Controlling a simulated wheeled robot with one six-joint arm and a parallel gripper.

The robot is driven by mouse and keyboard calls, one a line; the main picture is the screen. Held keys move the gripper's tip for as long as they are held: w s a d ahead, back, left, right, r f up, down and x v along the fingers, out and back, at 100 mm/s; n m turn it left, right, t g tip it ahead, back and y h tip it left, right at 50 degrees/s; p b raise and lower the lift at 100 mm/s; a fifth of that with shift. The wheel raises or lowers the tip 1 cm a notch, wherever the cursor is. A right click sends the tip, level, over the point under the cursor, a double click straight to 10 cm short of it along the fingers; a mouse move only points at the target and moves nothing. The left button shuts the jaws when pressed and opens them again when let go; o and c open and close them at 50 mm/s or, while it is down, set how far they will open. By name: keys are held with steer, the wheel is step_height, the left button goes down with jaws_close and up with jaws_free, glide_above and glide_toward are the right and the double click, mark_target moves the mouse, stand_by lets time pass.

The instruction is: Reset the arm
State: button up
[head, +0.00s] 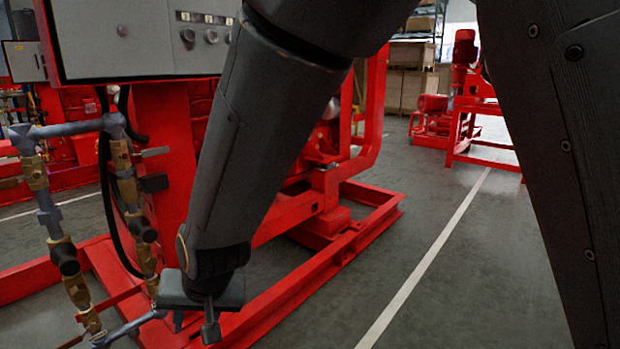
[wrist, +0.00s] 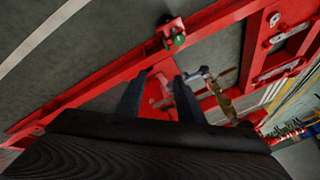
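My arm hangs down across the middle of the head view, with my gripper (head: 195,322) at its lower end. In the wrist view, my gripper (wrist: 158,88) shows two dark fingers set apart with a gap between them, and nothing is held. In the head view it hangs in front of the red pumpset frame (head: 290,305), to the right of the brass-valved pipes (head: 125,185). Whether it touches the frame cannot be told. In the wrist view, a red beam (wrist: 90,98) of the frame runs past the fingertips.
A grey control panel (head: 145,45) stands upper left on the red pumpset. The pipes and a black hose lie close left of my gripper. Grey floor with a white line (head: 430,255) is clear to the right. Another red pump (head: 465,100) stands farther back.

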steer(key=s+d+r+n+g+h, duration=0.2)
steer(key=s+d, duration=0.5)
steer(key=d, duration=0.3)
steer(key=s+d+r+n+g+h, duration=0.1)
steer(key=s+d+r+n, duration=0.1)
steer(key=s+d, duration=0.6)
steer(key=d+r+m+h+p, duration=0.1)
steer(key=d+r+m+p, duration=0.5)
steer(key=d+r+p, duration=1.7)
step_height(320, 180, up, 3)
steer(key=w+p, duration=0.1)
steer(key=p, duration=0.6)
steer(key=shift+r+m+g+p, duration=0.15)
steer(key=shift+m+g+p, duration=0.15)
steer(key=shift+m, duration=0.1)
steer(key=shift+s, duration=0.1)
